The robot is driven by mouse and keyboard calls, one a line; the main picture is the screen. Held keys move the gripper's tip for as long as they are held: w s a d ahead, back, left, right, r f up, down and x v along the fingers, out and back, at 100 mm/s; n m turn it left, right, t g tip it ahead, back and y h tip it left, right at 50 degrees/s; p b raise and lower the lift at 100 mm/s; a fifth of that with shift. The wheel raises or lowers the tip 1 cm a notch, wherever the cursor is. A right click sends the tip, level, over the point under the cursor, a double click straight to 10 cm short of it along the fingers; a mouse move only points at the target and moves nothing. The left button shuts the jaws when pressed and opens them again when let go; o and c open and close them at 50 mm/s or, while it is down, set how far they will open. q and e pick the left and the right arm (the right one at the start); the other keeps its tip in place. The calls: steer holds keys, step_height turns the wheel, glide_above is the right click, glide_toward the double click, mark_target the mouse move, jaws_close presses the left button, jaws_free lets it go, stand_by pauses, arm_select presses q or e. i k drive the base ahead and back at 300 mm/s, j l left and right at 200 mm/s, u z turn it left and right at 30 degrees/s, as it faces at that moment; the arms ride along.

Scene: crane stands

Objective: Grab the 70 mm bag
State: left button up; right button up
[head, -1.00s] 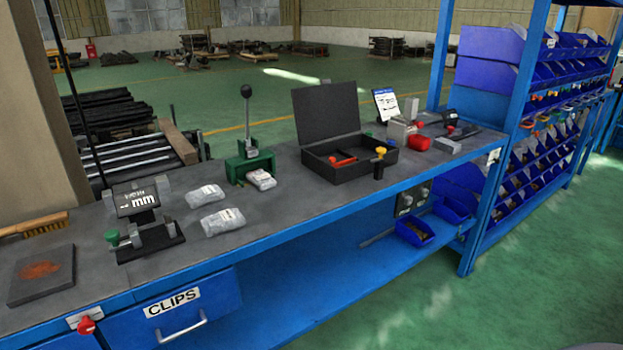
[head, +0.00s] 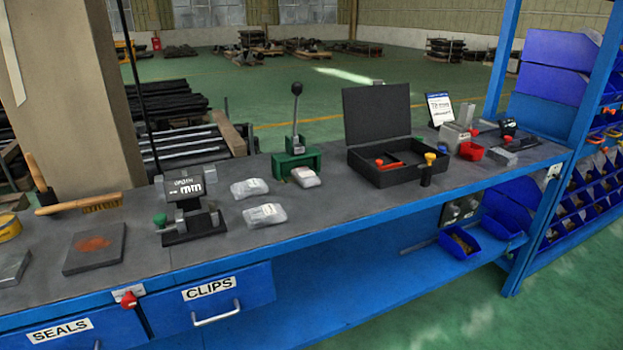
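Three clear bags with white labels lie on the grey workbench (head: 330,218). One bag (head: 249,188) lies at the back, a second bag (head: 264,215) lies in front of it, and a third bag (head: 305,177) lies against the front of the green lever press (head: 297,162). The labels are too small to read, so I cannot tell which is the 70 mm bag. A black gauge (head: 186,207) with a display reading "mm" stands left of the bags; its digits are unclear. Neither of my grippers is in view.
An open black case (head: 378,135) stands right of the bags, with a sign (head: 439,109) and red bin (head: 471,151) beyond. A brush (head: 80,204) and dark plate (head: 95,249) lie left. Drawers marked SEALS and CLIPS (head: 217,301) are below. Blue bins (head: 590,160) stand right.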

mark_target(306, 178)
steer(key=i+l, duration=0.2)
steer(key=l, duration=0.15)
steer(key=i+l+u, duration=0.1)
steer(key=l, duration=0.2)
steer(key=i+l, duration=0.25)
steer(key=i+l+u, duration=0.1)
steer(key=l, duration=0.35)
steer(key=i+l, duration=0.2)
steer(key=l, duration=0.2)
